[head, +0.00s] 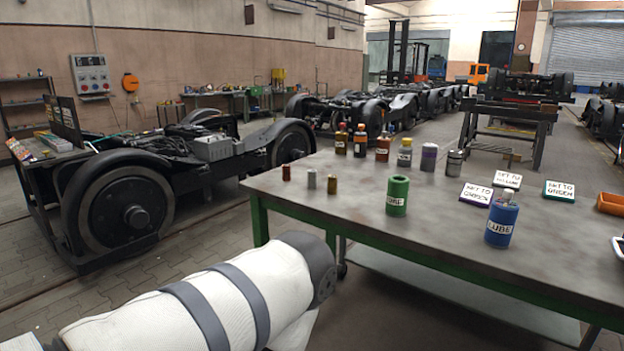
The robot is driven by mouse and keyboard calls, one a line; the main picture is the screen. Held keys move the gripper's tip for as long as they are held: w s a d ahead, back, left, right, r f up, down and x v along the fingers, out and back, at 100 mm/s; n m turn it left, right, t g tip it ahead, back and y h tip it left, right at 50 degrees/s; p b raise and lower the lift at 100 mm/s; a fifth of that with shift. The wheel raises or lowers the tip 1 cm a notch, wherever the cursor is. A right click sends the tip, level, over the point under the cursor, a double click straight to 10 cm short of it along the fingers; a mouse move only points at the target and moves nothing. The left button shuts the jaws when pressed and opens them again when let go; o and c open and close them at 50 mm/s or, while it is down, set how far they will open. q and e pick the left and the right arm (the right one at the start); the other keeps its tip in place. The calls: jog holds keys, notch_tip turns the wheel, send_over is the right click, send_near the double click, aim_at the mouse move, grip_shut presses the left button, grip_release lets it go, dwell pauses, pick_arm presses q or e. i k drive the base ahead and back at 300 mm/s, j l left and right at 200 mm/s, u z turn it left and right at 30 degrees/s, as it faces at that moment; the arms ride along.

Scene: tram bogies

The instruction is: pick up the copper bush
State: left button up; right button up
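The copper bush (286,173) is a small reddish-brown cylinder standing upright near the left end of the workbench (360,205). A silver-grey bush (311,179) and a brass-coloured bush (332,184) stand in a row to its right, apart from it. Nothing covers the copper bush. A white, dark-banded link of my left arm reaches in from the bottom left, in front of the bench. Neither of my grippers is in view.
A green labelled can (397,196) and a blue one (501,222) stand on the bench. Several bottles and jars (383,147) line its far side. Lettered cards (476,194) and an orange tray (610,203) lie right. A bogie (150,190) stands left across a floor gap.

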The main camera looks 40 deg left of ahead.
aim_at(286, 168)
jog(key=u, duration=1.35)
